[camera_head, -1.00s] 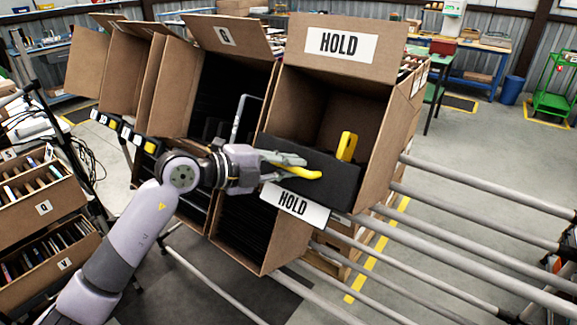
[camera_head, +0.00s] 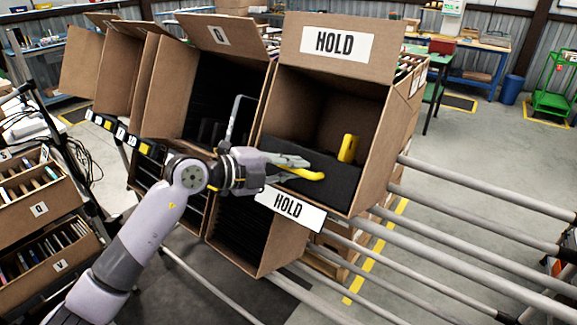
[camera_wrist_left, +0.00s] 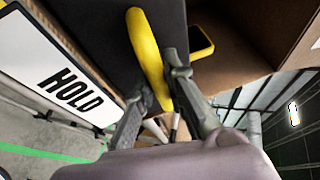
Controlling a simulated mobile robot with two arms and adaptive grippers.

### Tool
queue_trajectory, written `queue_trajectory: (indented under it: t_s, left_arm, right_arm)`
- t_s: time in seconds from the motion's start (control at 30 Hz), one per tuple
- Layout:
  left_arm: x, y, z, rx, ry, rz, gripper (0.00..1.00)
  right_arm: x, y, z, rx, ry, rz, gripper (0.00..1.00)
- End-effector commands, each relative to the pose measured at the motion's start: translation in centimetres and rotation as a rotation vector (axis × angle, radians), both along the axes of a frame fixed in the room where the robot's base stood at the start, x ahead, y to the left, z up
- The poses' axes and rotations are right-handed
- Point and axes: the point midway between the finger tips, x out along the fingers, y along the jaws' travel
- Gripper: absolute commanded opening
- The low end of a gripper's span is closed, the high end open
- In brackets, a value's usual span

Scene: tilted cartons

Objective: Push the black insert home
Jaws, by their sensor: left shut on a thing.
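The black insert (camera_head: 338,188) sits in the tilted brown carton (camera_head: 384,140) marked HOLD, low in its open front. It has a near yellow handle (camera_head: 312,175) and a far yellow handle (camera_head: 348,148). My left gripper (camera_head: 298,167) is shut on the near handle, at the carton's front left. In the left wrist view, the gripper's fingers (camera_wrist_left: 156,88) close around the yellow handle, with the black insert (camera_wrist_left: 95,25) behind it. The insert's bottom and back are hidden. My right gripper is not in view.
A HOLD label (camera_head: 290,208) hangs below the carton's front edge. An open carton (camera_head: 213,95) with dark contents stands close on the left, and another dark-filled carton (camera_head: 240,235) is below. Grey rails (camera_head: 480,260) run to the right.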

Motion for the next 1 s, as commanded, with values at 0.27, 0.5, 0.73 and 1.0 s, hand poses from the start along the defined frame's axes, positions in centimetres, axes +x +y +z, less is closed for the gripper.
queue_trajectory:
  t_s: [0.27, 0.5, 0.73, 1.0]
  left_arm:
    - [0.21, -0.06, -0.39, 0.005, 0.0, 0.002, 0.0]
    - [0.19, -0.06, -0.35, 0.003, 0.0, 0.001, 0.24]
    - [0.17, -0.07, -0.31, 0.003, 0.001, 0.001, 0.33]
    - [0.0, 0.34, -0.15, 0.001, 0.0, 0.002, 0.33]
  right_arm:
    - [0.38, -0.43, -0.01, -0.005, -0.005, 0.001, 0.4]
    - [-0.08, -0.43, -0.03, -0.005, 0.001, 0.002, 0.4]
    - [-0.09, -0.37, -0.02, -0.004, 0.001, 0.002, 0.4]
    - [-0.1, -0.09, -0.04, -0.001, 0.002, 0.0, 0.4]
